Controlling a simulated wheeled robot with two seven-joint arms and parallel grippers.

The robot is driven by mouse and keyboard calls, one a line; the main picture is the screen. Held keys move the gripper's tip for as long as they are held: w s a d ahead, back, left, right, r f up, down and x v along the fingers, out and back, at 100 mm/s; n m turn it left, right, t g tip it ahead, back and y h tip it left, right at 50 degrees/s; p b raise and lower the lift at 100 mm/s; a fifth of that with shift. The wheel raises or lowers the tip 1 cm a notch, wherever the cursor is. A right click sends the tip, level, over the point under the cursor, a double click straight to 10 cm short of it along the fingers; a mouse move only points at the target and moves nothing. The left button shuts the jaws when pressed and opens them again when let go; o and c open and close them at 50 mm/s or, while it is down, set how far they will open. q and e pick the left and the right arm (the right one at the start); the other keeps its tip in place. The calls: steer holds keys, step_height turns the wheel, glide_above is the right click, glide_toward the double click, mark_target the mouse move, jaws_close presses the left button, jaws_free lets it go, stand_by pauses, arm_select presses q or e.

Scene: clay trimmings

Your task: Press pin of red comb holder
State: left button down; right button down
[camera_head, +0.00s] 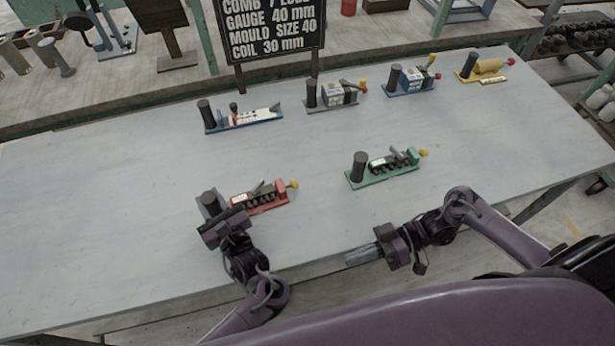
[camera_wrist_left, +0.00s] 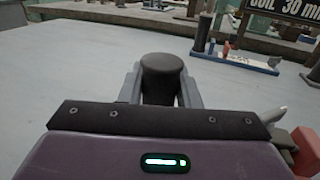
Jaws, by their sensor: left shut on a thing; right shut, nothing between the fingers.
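The red comb holder (camera_head: 268,207) sits on the table's near side. It has a red base, dark comb teeth, a grey lever and a yellow-orange knob (camera_head: 294,185) at its right end. A black cylindrical post (camera_head: 209,199) stands at its left end. My left gripper (camera_head: 212,216) is shut on this black post; the left wrist view shows the post (camera_wrist_left: 162,75) between the two grey fingers. Part of the holder's left end is hidden behind my gripper. My right gripper (camera_head: 362,256) is shut and empty at the table's near edge, right of the red holder.
A green holder (camera_head: 385,176) stands to the right of the red one. Blue (camera_head: 262,122), grey (camera_head: 318,105), another blue (camera_head: 392,90) and yellow (camera_head: 490,70) holders line the back. A black sign (camera_head: 272,28) stands behind. The table's left part is clear.

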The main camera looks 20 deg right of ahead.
steer(key=w+a+r, duration=0.3)
steer(key=w+r, duration=0.2)
steer(key=m+t+h, duration=0.4)
steer(key=m+h, duration=0.4)
steer(key=h, duration=0.1)
glide_toward(294, 184)
steer(key=d, duration=0.4)
steer(key=shift+w+a+r, duration=0.1)
steer(key=shift+w+r, duration=0.05)
steer(key=shift+r, duration=0.35)
steer(key=x, duration=1)
steer(key=shift+f, duration=0.1)
steer(key=shift+a, duration=0.15)
